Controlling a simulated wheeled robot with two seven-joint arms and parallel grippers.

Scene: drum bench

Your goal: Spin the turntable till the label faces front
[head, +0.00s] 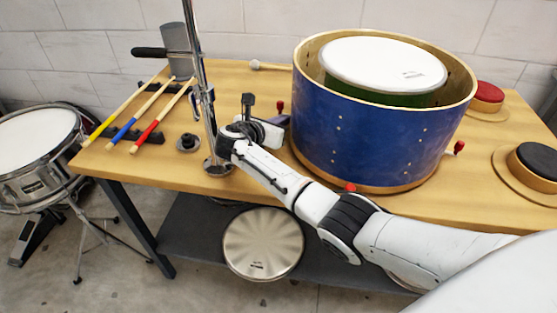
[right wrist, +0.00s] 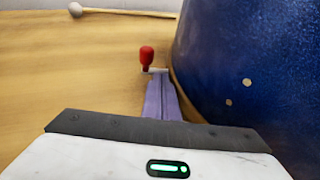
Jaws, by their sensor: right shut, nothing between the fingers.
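A large blue drum shell (head: 370,140) with wooden hoops stands on the bench, with a smaller green drum with a white head (head: 384,64) inside it. Red-knobbed pegs stick out around its base: one at the front (head: 350,187), one at the right (head: 459,147) and one at the left (right wrist: 147,57). Any turntable disc is mostly hidden beneath the shell. No label shows on the visible blue side, only small gold dots. My right gripper (head: 281,119) is shut and empty at the shell's left side. Its purple fingers (right wrist: 159,90) end at the left peg; contact is unclear.
A chrome stand (head: 208,110) rises left of my right wrist. Coloured sticks (head: 126,113) lie on a rack farther left. A mallet (head: 255,65) lies behind. Round red (head: 487,94) and black (head: 538,160) pads sit at the right. A drum (head: 263,243) is below the bench.

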